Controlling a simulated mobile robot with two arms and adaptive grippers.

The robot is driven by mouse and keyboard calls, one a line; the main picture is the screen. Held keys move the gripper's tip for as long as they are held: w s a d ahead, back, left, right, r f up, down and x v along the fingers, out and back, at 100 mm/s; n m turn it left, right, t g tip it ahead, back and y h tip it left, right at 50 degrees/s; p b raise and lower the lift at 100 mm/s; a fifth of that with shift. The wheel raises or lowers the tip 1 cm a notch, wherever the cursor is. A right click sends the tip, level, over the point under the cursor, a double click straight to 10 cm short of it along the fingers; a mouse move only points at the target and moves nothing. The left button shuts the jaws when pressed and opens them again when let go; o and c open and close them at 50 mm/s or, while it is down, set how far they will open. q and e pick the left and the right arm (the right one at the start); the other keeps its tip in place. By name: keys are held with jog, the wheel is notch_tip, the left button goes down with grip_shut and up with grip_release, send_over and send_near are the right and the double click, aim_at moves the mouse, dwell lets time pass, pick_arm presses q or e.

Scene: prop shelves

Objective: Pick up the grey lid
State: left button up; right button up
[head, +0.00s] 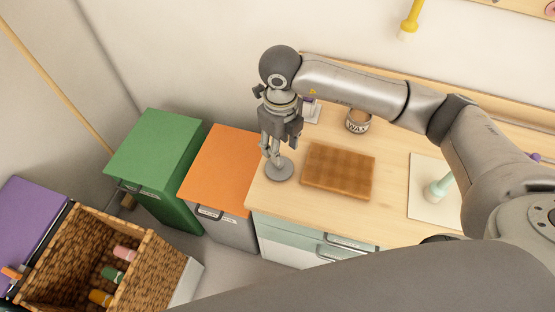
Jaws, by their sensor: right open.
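The grey lid (284,174) is a small round disc. It lies on the left end of the wooden counter top, left of a brown checked board. My right gripper (273,158) points down at the lid from above, with its fingertips over the lid's back left part. The gripper is open, and its fingers hide some of the lid. I cannot tell whether the fingertips touch it. My left gripper is not in view.
The brown checked board (338,171) lies close to the lid's right. A can marked WAX (358,121) stands behind it. A pale green item (438,190) sits on a white sheet (420,174). An orange-topped cabinet (218,165) adjoins the counter's left edge.

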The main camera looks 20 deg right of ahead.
jog(key=shift+s+f, duration=0.35)
jog(key=shift+f, duration=0.45)
jog(key=shift+w+f+p, duration=0.1)
jog(key=shift+f+p, duration=0.2)
notch_tip(320, 180, down, 5)
jog(key=shift+w+r+p, duration=0.1)
jog(key=shift+p, duration=1)
jog(key=shift+w+a+f, duration=0.1)
jog(key=shift+f, duration=0.1)
jog(key=shift+c, duration=0.3)
jog(key=c, duration=0.5)
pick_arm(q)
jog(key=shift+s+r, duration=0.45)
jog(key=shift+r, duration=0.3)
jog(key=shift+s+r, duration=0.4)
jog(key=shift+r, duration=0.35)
pick_arm(e)
jog(key=c, duration=0.4)
